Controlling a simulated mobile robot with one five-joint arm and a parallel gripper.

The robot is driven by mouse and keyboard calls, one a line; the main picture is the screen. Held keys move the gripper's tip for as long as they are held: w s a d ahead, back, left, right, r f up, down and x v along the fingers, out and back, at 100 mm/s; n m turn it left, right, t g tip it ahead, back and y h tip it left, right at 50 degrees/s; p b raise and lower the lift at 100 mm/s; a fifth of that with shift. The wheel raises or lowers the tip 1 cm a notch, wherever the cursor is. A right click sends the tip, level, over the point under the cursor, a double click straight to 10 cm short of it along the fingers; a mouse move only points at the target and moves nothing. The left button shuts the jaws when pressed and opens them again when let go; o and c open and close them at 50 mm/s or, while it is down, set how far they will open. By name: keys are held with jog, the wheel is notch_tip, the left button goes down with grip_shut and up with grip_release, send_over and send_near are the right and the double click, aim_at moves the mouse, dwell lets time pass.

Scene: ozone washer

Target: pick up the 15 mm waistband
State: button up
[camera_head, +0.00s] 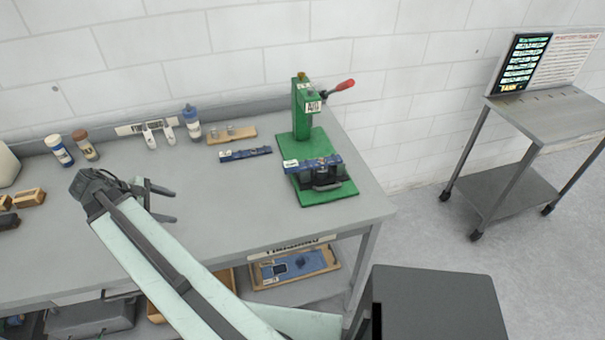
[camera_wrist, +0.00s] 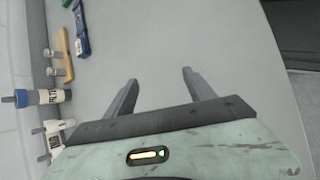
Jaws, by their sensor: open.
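My gripper (camera_head: 168,203) is open and empty above the grey workbench (camera_head: 230,215), left of its middle. In the wrist view the two fingers (camera_wrist: 160,78) stand apart with only bare bench between them. I cannot pick out the 15 mm waistband for sure, as the labels are too small to read. A dark blue strip with small light marks (camera_head: 245,153) lies on the bench right of my gripper and farther back. It shows at the upper left of the wrist view (camera_wrist: 81,32). Another blue bar (camera_head: 312,162) lies across the dark fixture on the green press.
The green press (camera_head: 302,110) with a red handle stands at the back right. A wooden block with metal pieces (camera_head: 232,135), a blue-capped bottle (camera_head: 192,123) and white tubes (camera_head: 150,138) stand along the back. Bench around my gripper is clear. A cart (camera_head: 545,110) stands far right.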

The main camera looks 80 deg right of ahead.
aim_at(290, 164)
jog(key=s+d+g, duration=0.1)
jog(key=s+d, duration=0.3)
jog(key=s, duration=0.1)
jog(key=s+d+r+g+b, duration=0.1)
jog(key=s+d+g, duration=0.1)
jog(key=s+d, duration=0.2)
jog(key=s+d+r+n+g+b, duration=0.1)
jog(key=s+d, duration=0.4)
jog(key=s, duration=0.1)
jog(key=shift+s+d+r+h, duration=0.1)
jog(key=shift+s+h, duration=0.25)
jog(key=shift+h, duration=0.05)
jog(key=s+d+g+b, duration=0.1)
jog(key=s+d, duration=0.1)
jog(key=s, duration=0.3)
jog(key=s+d+g+b, duration=0.1)
jog(key=s+d+b, duration=0.1)
jog(key=s, duration=0.4)
jog(key=s+d+n+g+b, duration=0.1)
jog(key=s+d, duration=0.2)
jog(key=s, duration=0.3)
jog(key=shift+s+g+y, duration=0.1)
jog(key=shift+g+y, duration=0.2)
jog(key=shift+y, duration=0.1)
jog(key=shift+r, duration=0.15)
grip_shut()
notch_tip(290, 164, up, 10)
jog(key=p, duration=0.9)
jog(key=shift+p, duration=0.4)
